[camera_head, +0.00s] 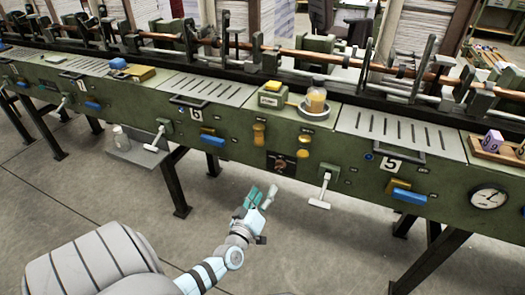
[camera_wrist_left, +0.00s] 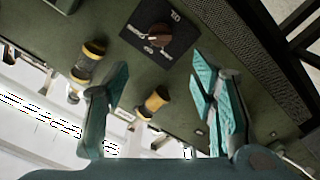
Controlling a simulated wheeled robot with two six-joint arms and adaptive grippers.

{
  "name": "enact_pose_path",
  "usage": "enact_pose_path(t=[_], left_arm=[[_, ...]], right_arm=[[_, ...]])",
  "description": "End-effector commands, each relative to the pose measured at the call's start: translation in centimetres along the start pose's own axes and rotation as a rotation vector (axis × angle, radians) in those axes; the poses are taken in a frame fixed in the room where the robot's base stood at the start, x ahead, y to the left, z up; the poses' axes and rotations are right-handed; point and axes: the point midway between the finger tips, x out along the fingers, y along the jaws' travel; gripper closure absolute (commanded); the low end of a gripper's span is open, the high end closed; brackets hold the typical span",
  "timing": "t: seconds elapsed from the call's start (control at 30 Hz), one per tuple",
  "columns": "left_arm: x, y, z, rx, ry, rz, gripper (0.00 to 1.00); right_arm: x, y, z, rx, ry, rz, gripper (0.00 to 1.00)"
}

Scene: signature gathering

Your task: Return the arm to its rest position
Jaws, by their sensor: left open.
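My left gripper (camera_head: 258,197) is open and empty in the head view, its teal fingers raised in front of the green machine bench (camera_head: 232,135) and below its front panel. In the left wrist view the open fingers (camera_wrist_left: 160,72) are apart with nothing between them. Beyond them is a dark plate with a brown rotary knob (camera_wrist_left: 158,36). In the head view this knob (camera_head: 280,165) is just above the gripper. No contact with the panel shows. My right gripper is not in view.
A white-handled lever (camera_head: 322,190) hangs right of the gripper, another lever (camera_head: 157,138) to the left. Yellow knobs (camera_head: 259,134) and blue handles (camera_head: 409,196) stick out of the front. The floor (camera_head: 320,250) before the bench is clear.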

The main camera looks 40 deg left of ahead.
Motion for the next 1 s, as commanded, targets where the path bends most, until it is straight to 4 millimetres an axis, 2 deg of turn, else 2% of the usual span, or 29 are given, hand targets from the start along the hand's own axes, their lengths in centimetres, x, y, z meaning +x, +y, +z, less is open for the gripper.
enact_pose_path(t=[0.13,0.6,0.67,0.77,0.87,0.9,0.97,1.0], left_arm=[[-1.0,0.0,0.0,0.000,0.000,0.000,0.48],[-0.9,0.0,0.0,-0.001,-0.001,0.000,0.48],[-1.0,0.1,0.6,0.008,-0.027,0.006,0.48],[-1.8,-1.4,4.2,0.130,-0.159,0.005,0.48],[-5.1,-5.7,10.2,0.324,-0.394,-0.045,0.48],[-7.5,-8.0,12.8,0.409,-0.511,-0.076,0.48],[-12.2,-11.6,16.3,0.532,-0.700,-0.127,0.48],[-15.8,-13.8,18.1,0.606,-0.824,-0.158,0.48]], right_arm=[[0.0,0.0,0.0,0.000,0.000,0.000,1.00],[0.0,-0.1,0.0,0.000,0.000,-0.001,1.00],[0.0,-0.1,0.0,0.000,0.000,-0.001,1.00],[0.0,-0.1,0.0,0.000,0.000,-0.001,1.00],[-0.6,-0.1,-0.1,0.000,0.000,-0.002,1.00],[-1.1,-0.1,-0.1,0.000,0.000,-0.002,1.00],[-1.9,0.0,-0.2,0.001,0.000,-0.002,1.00],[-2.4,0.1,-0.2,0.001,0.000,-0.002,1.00]])
